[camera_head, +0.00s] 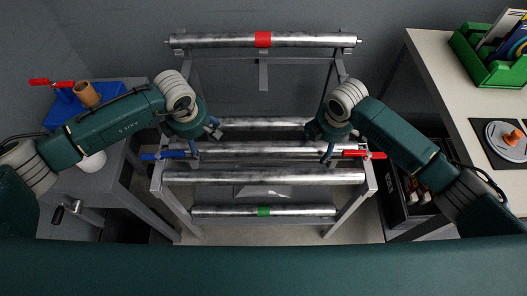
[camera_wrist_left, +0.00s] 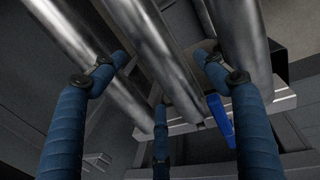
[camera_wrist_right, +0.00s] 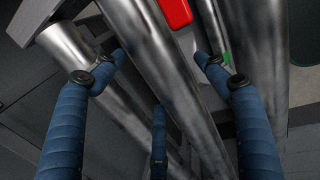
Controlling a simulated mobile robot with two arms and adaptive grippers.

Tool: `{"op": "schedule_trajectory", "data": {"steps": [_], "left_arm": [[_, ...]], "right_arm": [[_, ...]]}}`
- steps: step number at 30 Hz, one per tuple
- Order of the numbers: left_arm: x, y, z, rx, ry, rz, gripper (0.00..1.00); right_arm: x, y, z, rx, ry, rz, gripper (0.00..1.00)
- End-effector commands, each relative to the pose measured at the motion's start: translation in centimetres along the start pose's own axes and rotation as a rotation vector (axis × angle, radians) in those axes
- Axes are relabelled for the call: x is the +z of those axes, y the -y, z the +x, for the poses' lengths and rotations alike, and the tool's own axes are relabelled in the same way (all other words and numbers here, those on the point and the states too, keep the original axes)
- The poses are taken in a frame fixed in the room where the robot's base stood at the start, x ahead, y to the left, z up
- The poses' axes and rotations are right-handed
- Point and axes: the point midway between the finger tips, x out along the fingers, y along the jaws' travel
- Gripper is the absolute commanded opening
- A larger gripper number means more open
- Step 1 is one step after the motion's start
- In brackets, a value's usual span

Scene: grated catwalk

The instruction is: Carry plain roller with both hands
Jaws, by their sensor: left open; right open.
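Several bare metal rollers lie across a grey rack, one behind another. The middle plain roller (camera_head: 262,149) lies between my two grippers, with a blue lever (camera_head: 165,155) by its left end and a red lever (camera_head: 362,154) by its right end. My left gripper (camera_head: 205,144) is open over the left part of this roller; in the left wrist view its fingers stand on both sides of a roller (camera_wrist_left: 155,55). My right gripper (camera_head: 322,147) is open over the right part; in the right wrist view its fingers straddle a roller (camera_wrist_right: 165,75). Contact cannot be told.
Another plain roller (camera_head: 263,178) lies in front, and one (camera_head: 265,124) behind. A red-banded roller (camera_head: 215,41) sits high at the back; a green-banded one (camera_head: 235,212) lies low in front. Side tables stand left (camera_head: 60,195) and right (camera_head: 440,65), the right one with a green bin (camera_head: 485,66).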

Motion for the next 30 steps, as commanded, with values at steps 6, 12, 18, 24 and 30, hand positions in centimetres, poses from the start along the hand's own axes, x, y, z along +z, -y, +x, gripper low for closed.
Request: {"op": "schedule_trajectory", "data": {"steps": [6, 12, 18, 24, 30], "left_arm": [[0.0, -0.1, -4.9, 0.004, 0.000, 0.000, 0.73], [-0.1, -0.1, -7.8, 0.002, -0.002, 0.000, 0.73], [-0.1, 0.0, -8.8, 0.000, -0.001, -0.002, 0.73], [-0.1, 0.0, -8.8, 0.000, -0.002, -0.002, 0.73], [-0.1, 0.0, -8.8, 0.000, -0.002, -0.001, 0.73]], "right_arm": [[0.0, 0.0, 0.0, 0.000, 0.000, 0.000, 0.73], [0.0, 0.0, 0.0, 0.000, 0.000, 0.000, 0.73], [0.0, -0.1, -0.6, 0.002, -0.001, 0.000, 0.73], [0.0, -0.1, -4.0, 0.004, -0.002, -0.002, 0.73], [-0.1, -0.1, -8.4, 0.004, -0.002, -0.002, 0.73]]}}
